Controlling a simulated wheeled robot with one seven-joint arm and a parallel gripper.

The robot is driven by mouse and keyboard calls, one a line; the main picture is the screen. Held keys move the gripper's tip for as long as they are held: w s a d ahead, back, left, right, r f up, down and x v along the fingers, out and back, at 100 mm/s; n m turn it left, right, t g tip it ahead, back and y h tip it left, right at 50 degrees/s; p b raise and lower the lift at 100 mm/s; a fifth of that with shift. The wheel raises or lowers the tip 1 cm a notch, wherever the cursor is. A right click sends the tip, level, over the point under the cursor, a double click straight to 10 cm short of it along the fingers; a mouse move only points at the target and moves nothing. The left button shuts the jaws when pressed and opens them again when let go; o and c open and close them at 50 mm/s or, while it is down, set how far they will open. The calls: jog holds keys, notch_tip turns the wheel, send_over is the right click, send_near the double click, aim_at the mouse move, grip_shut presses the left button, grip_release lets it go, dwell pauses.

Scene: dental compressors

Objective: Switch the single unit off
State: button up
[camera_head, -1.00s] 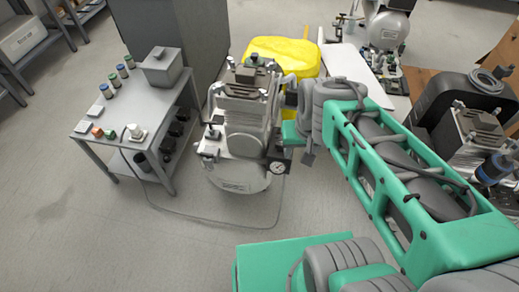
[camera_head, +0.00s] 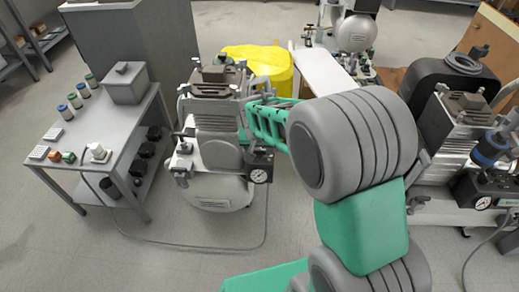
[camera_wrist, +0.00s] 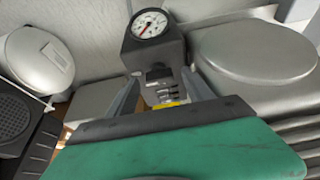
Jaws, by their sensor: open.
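A silver compressor (camera_head: 213,150) with a white tank stands on the floor in the middle of the head view. A black switch box with a round gauge (camera_head: 259,170) sits on its right side. In the wrist view the box (camera_wrist: 155,52) and its white gauge (camera_wrist: 149,24) are just beyond my gripper (camera_wrist: 163,92). My gripper is open, its two fingers apart on either side of the space below the box. A small yellow part (camera_wrist: 170,104) shows between the fingers, partly hidden by my gripper body. The switch position cannot be told. My arm hides part of the compressor's right side.
A grey table (camera_head: 120,120) with a metal box and small coloured parts stands on the left. A cable runs along the floor. A yellow covered object (camera_head: 262,66) stands behind the compressor. Another compressor (camera_head: 452,135) with a black tank stands on the right.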

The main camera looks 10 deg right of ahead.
jog(key=shift+c, duration=0.2)
grip_shut()
dwell(0.3)
